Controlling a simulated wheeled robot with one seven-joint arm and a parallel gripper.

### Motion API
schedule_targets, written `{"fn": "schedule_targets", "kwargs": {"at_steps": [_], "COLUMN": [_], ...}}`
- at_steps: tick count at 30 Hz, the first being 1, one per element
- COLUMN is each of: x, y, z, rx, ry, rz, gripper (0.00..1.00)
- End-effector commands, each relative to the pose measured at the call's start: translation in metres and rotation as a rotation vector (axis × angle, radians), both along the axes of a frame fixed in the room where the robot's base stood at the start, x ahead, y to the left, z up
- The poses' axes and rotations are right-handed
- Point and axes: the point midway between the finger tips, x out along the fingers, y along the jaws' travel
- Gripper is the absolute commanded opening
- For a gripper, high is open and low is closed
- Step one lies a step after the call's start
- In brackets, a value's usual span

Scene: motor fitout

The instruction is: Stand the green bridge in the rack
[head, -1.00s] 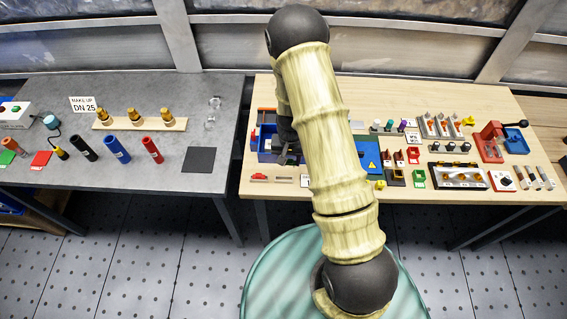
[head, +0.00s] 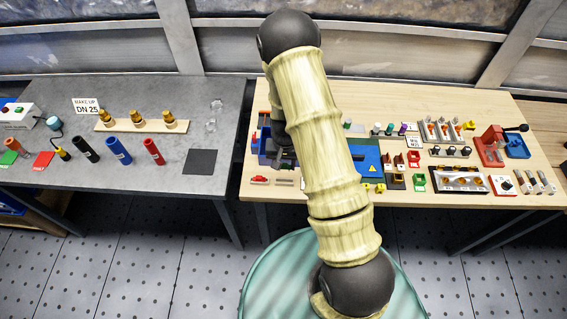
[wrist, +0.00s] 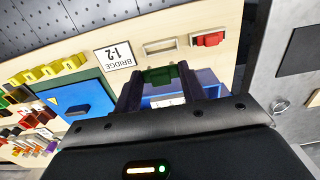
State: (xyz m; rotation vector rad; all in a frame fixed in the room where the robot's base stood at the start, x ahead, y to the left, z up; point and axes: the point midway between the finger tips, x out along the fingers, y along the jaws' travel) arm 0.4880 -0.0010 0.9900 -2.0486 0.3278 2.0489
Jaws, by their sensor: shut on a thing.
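In the wrist view, my gripper (wrist: 160,70) is shut on the green bridge (wrist: 157,77), which sits between the two fingertips. A blue tray or bin (wrist: 207,91) lies below and behind it. A label reading "BRIDGE 1-2" (wrist: 119,54) lies on the wooden table. Beside the label is a pale, empty-looking slot (wrist: 160,46), with a red piece (wrist: 208,39) in a holder to its right. The red piece also shows in the head view (head: 259,180). There my arm hides the green bridge. I cannot tell for sure which part is the rack.
A blue panel with a warning triangle (wrist: 75,100) and yellow pieces (wrist: 55,69) lie left of the label in the wrist view. The wooden table's right half holds a red vise (head: 490,145) and several fixtures. A grey table (head: 200,110) stands at the left, across a gap.

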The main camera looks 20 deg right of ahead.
Motion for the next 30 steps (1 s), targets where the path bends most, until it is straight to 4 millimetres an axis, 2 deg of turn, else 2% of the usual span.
{"fn": "schedule_targets", "kwargs": {"at_steps": [21, 30], "x": [0.0, 0.0], "y": [0.002, 0.002], "z": [-0.051, -0.058], "rx": [0.0, 0.0], "ry": [-0.001, -0.001], "rz": [0.005, 0.005], "gripper": [0.19, 0.19]}}
